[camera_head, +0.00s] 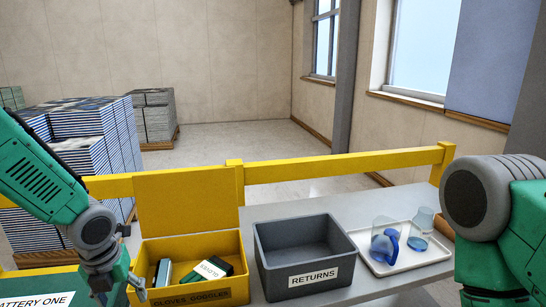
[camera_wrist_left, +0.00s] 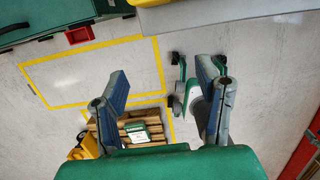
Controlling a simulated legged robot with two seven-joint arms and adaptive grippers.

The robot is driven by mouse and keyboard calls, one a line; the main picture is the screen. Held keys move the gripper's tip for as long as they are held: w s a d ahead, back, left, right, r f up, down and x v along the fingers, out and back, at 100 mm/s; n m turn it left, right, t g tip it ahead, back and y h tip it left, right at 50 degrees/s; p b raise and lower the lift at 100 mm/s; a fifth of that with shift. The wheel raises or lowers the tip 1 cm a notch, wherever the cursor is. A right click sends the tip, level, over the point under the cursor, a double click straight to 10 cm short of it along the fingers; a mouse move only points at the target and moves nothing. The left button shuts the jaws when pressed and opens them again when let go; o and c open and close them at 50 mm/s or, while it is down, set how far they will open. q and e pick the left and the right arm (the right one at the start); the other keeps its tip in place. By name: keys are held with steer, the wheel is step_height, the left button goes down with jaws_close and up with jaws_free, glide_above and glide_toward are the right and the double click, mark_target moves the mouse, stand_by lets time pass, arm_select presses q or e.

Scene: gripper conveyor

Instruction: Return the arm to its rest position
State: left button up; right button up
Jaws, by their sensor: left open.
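My left gripper (camera_head: 119,288) hangs low at the left in the head view, in front of the yellow bin and beside the case marked BATTERY ONE. In the left wrist view its two fingers (camera_wrist_left: 163,78) are spread apart, with nothing between them and the floor showing below. My right arm (camera_head: 495,215) stands at the right edge of the head view; its gripper is out of view.
A yellow bin (camera_head: 190,293) marked GLOVES GOGGLES holds several packets. A grey RETURNS bin (camera_head: 345,245) looks empty. A yellow rail (camera_head: 340,167) runs behind. A wooden pallet (camera_wrist_left: 108,133) lies on the floor below.

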arm_select(q)
steer(key=s+d+f+n+g+h+b, duration=0.1)
steer(key=s+d+f+n+b, duration=0.2)
steer(key=s+f+n, duration=0.55)
steer(key=s+d+f+n+h+b, duration=0.15)
steer(key=s+f+n+b, duration=0.35)
steer(key=f+n, duration=0.65)
steer(key=s+a+f+n+y+b, duration=0.1)
steer(key=s+f+n+y+b, duration=0.1)
steer(key=s+f+n, duration=0.9)
steer(key=s+n+b, duration=0.1)
steer(key=s, duration=0.2)
steer(key=shift+s+a, duration=0.25)
steer(key=shift+a, duration=0.05)
steer(key=shift+w+f, duration=0.1)
steer(key=shift+w, duration=0.05)
